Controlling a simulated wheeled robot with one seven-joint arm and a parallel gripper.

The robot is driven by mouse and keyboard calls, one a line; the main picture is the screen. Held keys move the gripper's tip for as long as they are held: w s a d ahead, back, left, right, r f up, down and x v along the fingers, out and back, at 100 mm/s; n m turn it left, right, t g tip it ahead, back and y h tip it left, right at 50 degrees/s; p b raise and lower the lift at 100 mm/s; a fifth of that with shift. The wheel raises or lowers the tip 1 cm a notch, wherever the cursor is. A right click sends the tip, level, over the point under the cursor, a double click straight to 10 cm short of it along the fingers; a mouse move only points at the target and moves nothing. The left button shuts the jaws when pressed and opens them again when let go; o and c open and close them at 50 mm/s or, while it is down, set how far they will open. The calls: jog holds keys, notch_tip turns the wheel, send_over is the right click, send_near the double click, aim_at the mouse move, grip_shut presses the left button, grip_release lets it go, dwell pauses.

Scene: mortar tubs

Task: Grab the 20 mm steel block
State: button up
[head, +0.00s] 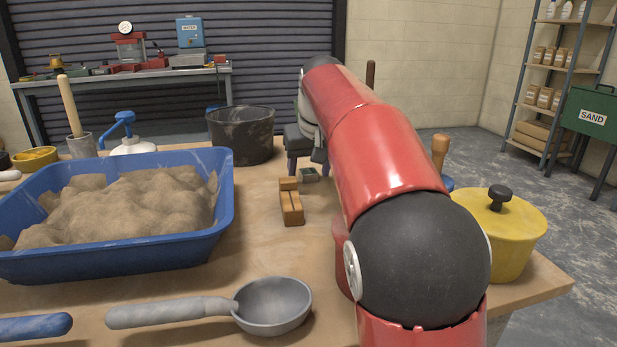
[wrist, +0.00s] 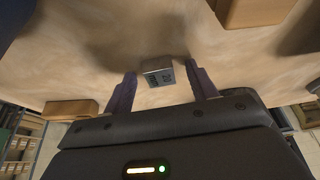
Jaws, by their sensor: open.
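The 20 mm steel block (wrist: 158,72) is a small grey cube with dark markings on its face, lying on the wooden table top. It also shows in the head view (head: 309,176), small, just in front of my gripper. My gripper (wrist: 161,82) is open, with one dark purple finger on each side of the block in the wrist view. A gap shows between the block and each finger. The block appears just ahead of or level with the fingertips; the exact depth is hard to tell. In the head view my gripper (head: 305,163) is partly hidden behind my red arm.
Wooden blocks (head: 291,206) stand close in front of the steel block. A black bucket (head: 240,136) is behind left, a blue tub of sand (head: 225,215) at left, a grey ladle (head: 272,306) in front. A yellow lidded pot (head: 515,235) stands right of my arm.

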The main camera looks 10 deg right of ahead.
jog(key=c, duration=1.2)
jog(key=shift+r, duration=0.1)
